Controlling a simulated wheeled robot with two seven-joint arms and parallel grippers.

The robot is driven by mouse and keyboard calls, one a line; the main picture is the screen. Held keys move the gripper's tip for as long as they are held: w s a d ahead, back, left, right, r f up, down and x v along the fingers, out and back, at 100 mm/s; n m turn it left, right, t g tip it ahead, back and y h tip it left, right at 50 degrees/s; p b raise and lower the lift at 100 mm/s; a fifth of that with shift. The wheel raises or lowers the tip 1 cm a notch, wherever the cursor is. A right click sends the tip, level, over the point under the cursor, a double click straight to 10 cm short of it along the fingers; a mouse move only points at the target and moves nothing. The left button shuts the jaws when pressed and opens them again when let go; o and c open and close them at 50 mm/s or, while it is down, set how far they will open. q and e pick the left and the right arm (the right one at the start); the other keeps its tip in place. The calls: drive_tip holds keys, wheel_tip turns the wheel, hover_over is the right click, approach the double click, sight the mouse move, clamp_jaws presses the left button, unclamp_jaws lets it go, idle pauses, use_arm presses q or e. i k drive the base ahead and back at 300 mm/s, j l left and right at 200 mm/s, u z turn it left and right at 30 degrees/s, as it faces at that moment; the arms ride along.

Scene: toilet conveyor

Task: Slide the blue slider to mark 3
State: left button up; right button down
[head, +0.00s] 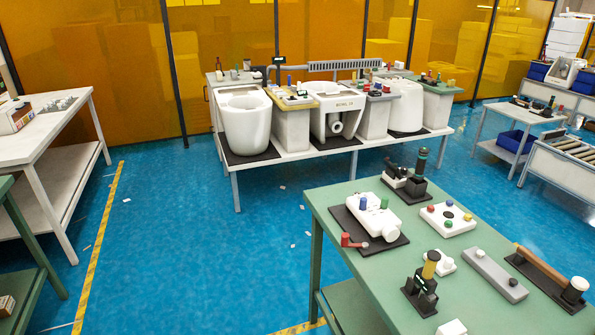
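No part clearly reads as a blue slider with numbered marks, and no marks are legible. A white fixture (375,217) on a black mat stands on the green table (345,262). It carries small coloured parts, with a blue one (362,203) at its left end. A white plate (447,219) to its right holds round knobs in red, blue, yellow and green. A long grey block (493,272) with small knobs on top lies further right. Neither of my grippers is in view.
A dark upright device (419,170) and a yellow-topped one (424,285) stand on the green table. A brown-handled bar (541,266) lies on its right. A long bench (318,153) with toilet bowls stands behind. Blue floor (175,235) is open at left.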

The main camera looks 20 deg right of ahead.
sight(363, 201)
drive_tip(key=k+l+z, duration=0.15)
drive_tip(key=z, duration=1)
